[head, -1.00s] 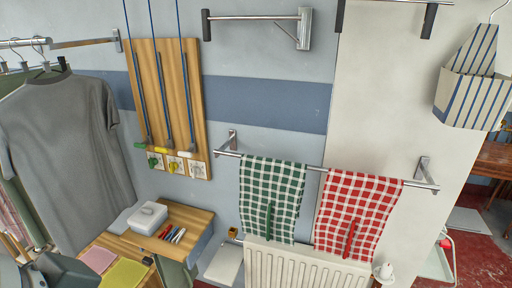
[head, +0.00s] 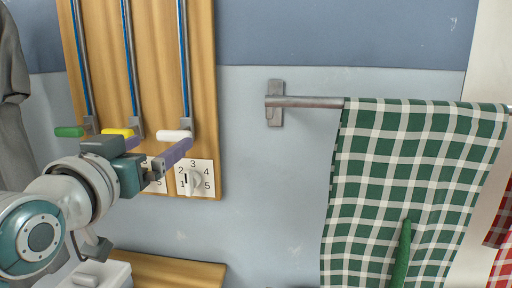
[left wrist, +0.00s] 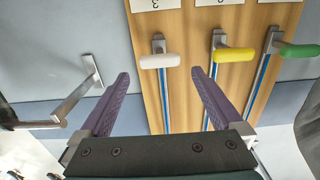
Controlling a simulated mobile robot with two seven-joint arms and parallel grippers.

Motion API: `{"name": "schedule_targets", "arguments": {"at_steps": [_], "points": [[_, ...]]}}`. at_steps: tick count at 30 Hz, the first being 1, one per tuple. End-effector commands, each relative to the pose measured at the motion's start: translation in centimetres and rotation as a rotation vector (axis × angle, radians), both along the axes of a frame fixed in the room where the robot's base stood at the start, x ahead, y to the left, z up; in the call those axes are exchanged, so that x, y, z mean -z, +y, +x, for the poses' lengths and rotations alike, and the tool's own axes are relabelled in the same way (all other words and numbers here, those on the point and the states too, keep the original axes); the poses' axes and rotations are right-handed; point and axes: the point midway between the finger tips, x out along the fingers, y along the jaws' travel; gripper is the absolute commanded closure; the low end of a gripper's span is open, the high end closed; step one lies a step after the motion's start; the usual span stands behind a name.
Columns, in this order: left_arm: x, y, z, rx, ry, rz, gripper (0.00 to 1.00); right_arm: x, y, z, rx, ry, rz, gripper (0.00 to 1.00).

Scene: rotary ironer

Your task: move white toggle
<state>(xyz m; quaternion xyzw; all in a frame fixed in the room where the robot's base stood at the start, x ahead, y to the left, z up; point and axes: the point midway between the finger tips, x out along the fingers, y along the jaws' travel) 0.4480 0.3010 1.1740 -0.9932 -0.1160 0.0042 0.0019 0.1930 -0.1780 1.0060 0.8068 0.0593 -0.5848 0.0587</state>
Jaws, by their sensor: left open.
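The white toggle (head: 174,136) is a short rounded handle on a metal bracket at the foot of a blue-striped rail, the rightmost of three on the wooden board. My left gripper (head: 163,141) is open and empty, with purple fingers just in front of and below the white toggle. In the left wrist view, the white toggle (left wrist: 160,60) shows between and a little beyond the spread fingertips (left wrist: 160,76), apart from both. A numbered dial (head: 193,181) sits below the white toggle. My right gripper is in neither current view.
A yellow toggle (head: 118,132) and a green toggle (head: 69,132) sit close by on the same wooden board (head: 203,80). A green checked towel (head: 400,150) hangs from a metal bar (head: 300,102) at right. Bare wall lies between board and towel.

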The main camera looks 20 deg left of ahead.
Motion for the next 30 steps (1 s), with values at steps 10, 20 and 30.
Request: {"name": "schedule_targets", "arguments": {"at_steps": [10,20,30], "points": [[-0.1,1.1,4.0,-0.004,-0.013,0.000,0.00,0.2,-0.4,-0.2,-0.003,0.003,-0.012,0.50],[0.0,2.2,8.7,-0.003,-0.011,0.001,0.00,0.6,-0.4,-0.2,-0.004,0.003,-0.013,0.50],[0.0,2.4,9.7,-0.004,-0.011,0.001,0.00,0.6,-0.2,-0.1,0.000,0.002,-0.006,0.50]]}}
